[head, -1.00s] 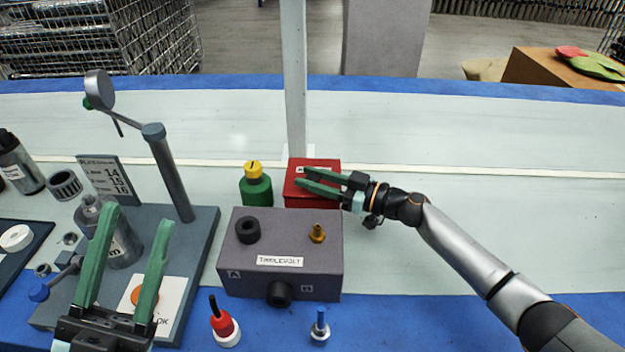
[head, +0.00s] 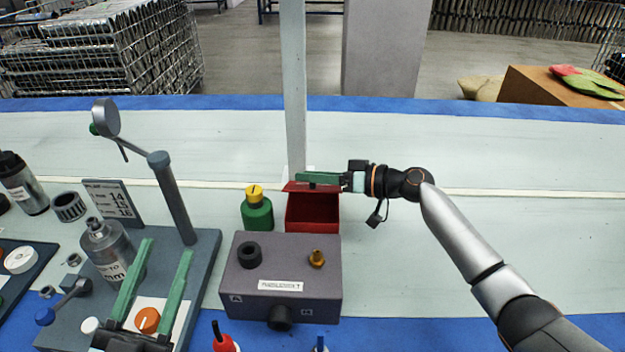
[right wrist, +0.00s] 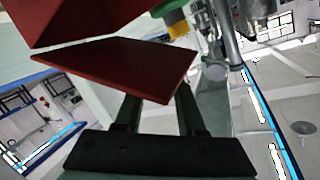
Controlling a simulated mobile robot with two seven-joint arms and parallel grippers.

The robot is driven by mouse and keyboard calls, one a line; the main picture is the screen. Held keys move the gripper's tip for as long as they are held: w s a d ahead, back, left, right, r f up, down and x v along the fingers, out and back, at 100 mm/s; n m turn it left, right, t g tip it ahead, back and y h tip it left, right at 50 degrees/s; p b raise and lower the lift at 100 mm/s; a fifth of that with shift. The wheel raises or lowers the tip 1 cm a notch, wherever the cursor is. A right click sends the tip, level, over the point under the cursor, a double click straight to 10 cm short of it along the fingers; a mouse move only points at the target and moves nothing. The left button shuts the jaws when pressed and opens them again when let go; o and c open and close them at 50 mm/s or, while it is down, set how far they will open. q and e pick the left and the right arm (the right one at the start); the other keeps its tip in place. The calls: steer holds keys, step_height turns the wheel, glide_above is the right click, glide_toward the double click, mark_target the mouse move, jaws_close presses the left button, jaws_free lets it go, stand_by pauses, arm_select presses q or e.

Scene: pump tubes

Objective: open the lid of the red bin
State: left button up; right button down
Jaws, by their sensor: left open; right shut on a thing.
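The red bin (head: 313,214) stands behind the grey pump box, and its dark inside shows from above. Its red lid (head: 296,187) is raised along the back edge. My right gripper (head: 303,178) is shut on the lid at the top of the bin. In the right wrist view the lid (right wrist: 120,68) is a flat red plate between the fingers, tilted away from the red bin body (right wrist: 75,18). My left gripper (head: 160,262) is open and empty over the grey stand at the left.
A green bottle with a yellow cap (head: 257,210) stands left of the bin. The grey box (head: 282,270) stands in front of it. A white post (head: 293,90) rises behind. The pale table right of the bin is clear around my right arm.

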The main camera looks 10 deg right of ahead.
arm_select(q)
steer(key=shift+w+a+f+n+g+y, duration=0.1)
steer(key=shift+w+f+n+g+y, duration=0.15)
steer(key=shift+f, duration=0.2)
steer(key=shift+w+f+n+g+y, duration=0.1)
steer(key=shift+w+f+n+y, duration=0.05)
steer(key=shift+f+y, duration=0.25)
